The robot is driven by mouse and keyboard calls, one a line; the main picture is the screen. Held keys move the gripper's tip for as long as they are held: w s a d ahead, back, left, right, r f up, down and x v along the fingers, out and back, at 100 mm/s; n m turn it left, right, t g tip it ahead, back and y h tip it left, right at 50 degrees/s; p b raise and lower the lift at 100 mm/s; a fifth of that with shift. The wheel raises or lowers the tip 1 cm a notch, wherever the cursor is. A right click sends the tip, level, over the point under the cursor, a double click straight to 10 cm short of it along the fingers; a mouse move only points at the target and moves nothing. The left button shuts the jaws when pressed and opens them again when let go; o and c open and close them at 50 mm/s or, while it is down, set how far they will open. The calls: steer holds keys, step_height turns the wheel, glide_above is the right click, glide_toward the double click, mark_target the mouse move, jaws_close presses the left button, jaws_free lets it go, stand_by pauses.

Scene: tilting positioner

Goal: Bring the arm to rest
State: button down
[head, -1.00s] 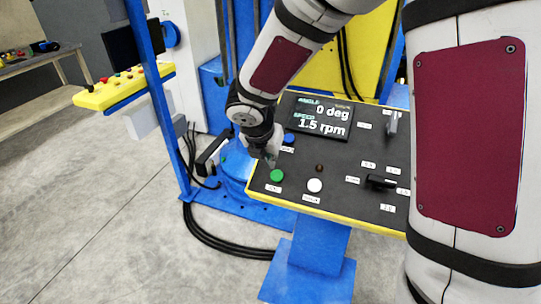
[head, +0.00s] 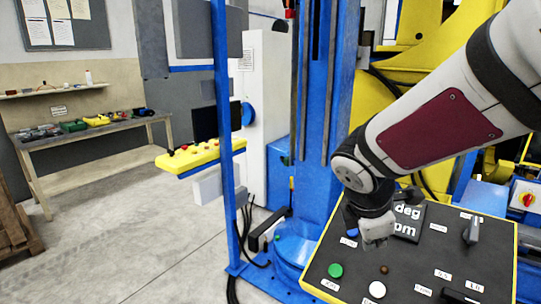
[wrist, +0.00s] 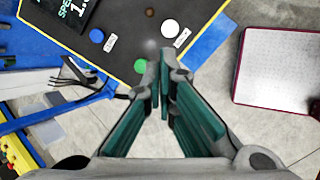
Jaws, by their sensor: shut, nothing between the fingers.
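My gripper (head: 378,240) hangs at the end of my white arm, over the left part of the black control panel (head: 320,262) in the head view. In the wrist view my gripper's two fingers (wrist: 163,75) meet at the tips, shut and empty. The panel carries a green button (head: 335,270), a white button (head: 377,289) and a small brown knob (head: 384,268). The green button also shows close to the fingertips in the wrist view (wrist: 141,66); I cannot tell whether they touch. My arm partly covers the display (head: 408,222), where "deg" and part of "rpm" can be read.
A blue column (head: 340,90) and yellow positioner parts (head: 410,60) stand behind the panel. A blue post (head: 226,150) with a yellow button box (head: 200,153) stands to the left. A workbench (head: 90,130) is by the wall.

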steer(key=s+r+m+y, duration=0.2)
steer(key=s+r+m, duration=0.1)
steer(key=s+m, duration=0.5)
steer(key=s+a+r+m+t+y, duration=0.1)
steer(key=s+r+m, duration=0.3)
steer(key=s+m, duration=0.5)
steer(key=shift+s+a+m+y, duration=0.2)
steer(key=shift+a+m+y, duration=0.05)
steer(key=shift+m+y, duration=0.25)
